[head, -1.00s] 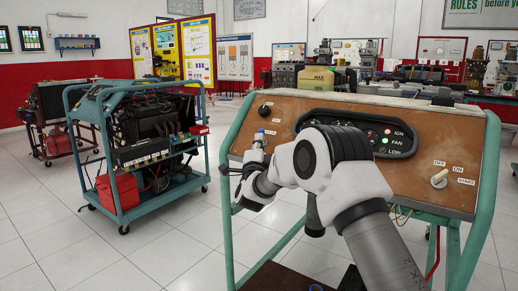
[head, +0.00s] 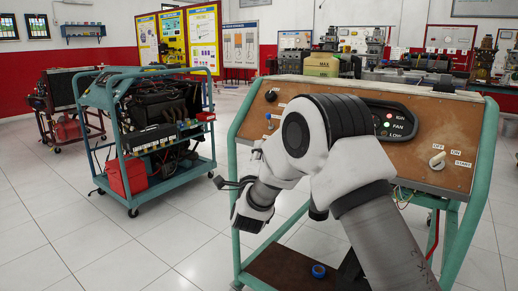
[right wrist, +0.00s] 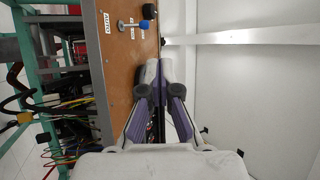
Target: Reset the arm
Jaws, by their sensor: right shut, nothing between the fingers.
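My right arm reaches in from the lower right of the head view, bent in front of the panel. My right gripper (head: 228,184) is left of the wooden control panel (head: 420,163), apart from it. In the right wrist view its fingers (right wrist: 160,78) are together with nothing between them. The ignition key switch (head: 437,160) is on the right, by the OFF, ON and START labels. My left gripper is not in view.
The panel's teal frame (head: 470,215) has a lower shelf with a blue ring (head: 318,270). A teal engine cart (head: 137,190) stands to the left, with open tiled floor between. A yellow-green reservoir (head: 321,64) sits behind the panel.

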